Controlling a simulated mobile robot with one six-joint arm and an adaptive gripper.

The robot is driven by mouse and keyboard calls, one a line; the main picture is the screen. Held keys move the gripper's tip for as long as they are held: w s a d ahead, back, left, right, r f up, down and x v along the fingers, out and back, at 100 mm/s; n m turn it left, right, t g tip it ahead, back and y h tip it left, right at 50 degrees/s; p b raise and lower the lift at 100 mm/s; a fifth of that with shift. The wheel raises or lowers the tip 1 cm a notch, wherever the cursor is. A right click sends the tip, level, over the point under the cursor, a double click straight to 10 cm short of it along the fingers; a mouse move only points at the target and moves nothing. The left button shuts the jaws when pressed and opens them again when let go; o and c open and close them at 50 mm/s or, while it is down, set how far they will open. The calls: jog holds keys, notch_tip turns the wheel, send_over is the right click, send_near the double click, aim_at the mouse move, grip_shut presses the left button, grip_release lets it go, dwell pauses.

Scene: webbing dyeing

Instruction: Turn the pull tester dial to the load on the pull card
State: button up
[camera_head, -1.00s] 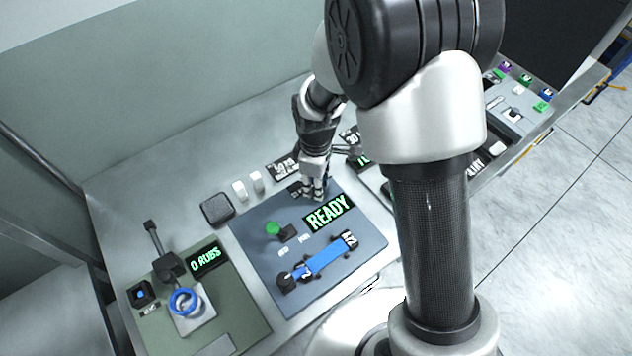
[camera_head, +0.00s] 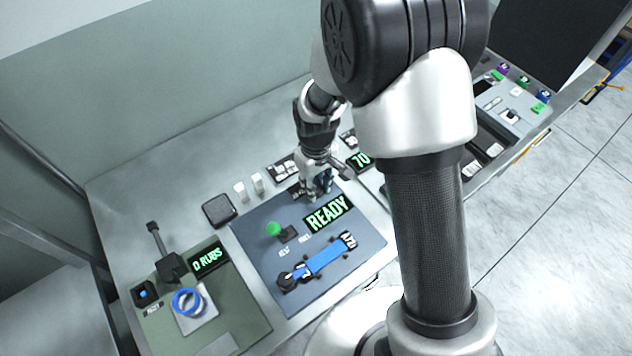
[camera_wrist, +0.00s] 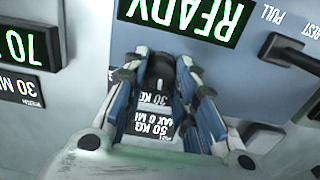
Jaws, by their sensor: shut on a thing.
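The pull tester is a blue-grey panel (camera_head: 262,262) with a green-lit READY display (camera_head: 327,213). In the wrist view the READY display (camera_wrist: 190,14) is at the top. My gripper (camera_wrist: 160,68) is shut on the dark dial (camera_wrist: 160,73), with a finger on each side. Just below the dial, a black label (camera_wrist: 155,98) appears to read 30 KG. The pull card (camera_wrist: 150,124) reads 50 KG and MAX 6 MM, partly hidden between the fingers. In the head view my gripper (camera_head: 317,188) stands at the panel's back edge and hides the dial.
The panel also carries a green knob (camera_head: 273,229), a black lever (camera_wrist: 292,52) and a blue webbing strip (camera_head: 325,258). A green rub tester (camera_head: 240,312) stands to the left.

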aim_at(317, 186)
jog(key=m, duration=0.5)
jog(key=shift+m+p, duration=0.3)
jog(key=shift+p, duration=0.1)
jog(key=m, duration=0.4)
jog(key=shift+m, duration=0.4)
jog(key=shift+d+m+p, duration=0.1)
jog(key=shift+m+p, duration=0.2)
jog(key=o, duration=1.1)
jog(key=shift+c, duration=0.2)
notch_tip(317, 186, up, 12)
